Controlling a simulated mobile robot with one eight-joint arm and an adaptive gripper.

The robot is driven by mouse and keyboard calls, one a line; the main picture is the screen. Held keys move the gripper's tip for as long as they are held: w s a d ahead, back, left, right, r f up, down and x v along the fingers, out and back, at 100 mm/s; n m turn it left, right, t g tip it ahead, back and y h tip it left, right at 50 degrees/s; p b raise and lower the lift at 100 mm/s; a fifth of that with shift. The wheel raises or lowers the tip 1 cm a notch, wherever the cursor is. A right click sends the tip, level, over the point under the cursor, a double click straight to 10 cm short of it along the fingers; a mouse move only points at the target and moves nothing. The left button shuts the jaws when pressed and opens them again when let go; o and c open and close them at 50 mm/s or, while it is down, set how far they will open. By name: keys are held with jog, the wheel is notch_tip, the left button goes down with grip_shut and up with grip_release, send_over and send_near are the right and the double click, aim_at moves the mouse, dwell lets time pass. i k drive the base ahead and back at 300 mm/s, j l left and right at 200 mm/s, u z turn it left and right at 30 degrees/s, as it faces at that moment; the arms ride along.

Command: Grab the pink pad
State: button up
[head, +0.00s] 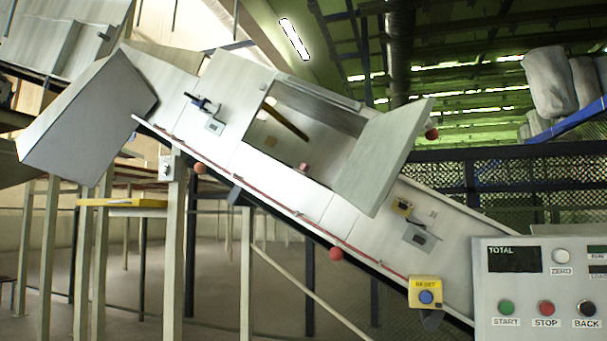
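A small pinkish block (303,168), which may be the pink pad, shows inside the open compartment of a sloping pale machine housing (230,100). It is small and its exact shape is hard to tell. It appears to rest near the lower edge of the opening. My gripper is not in view.
An open flap (385,158) sticks out right of the compartment. A grey box-shaped part (88,120) juts out at the left. A control panel (515,290) with several buttons stands at lower right. Pale posts (245,270) support the machine. Large pale sacks (549,82) are at upper right.

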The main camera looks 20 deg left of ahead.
aim_at(305, 168)
jog(key=i+j+z, duration=0.1)
jog(key=j, duration=0.35)
jog(key=i+j+z, duration=0.1)
jog(key=j, duration=0.35)
jog(key=i+j, duration=0.2)
jog(key=j, duration=0.25)
jog(key=i+j+z, duration=0.15)
jog(key=j, duration=0.3)
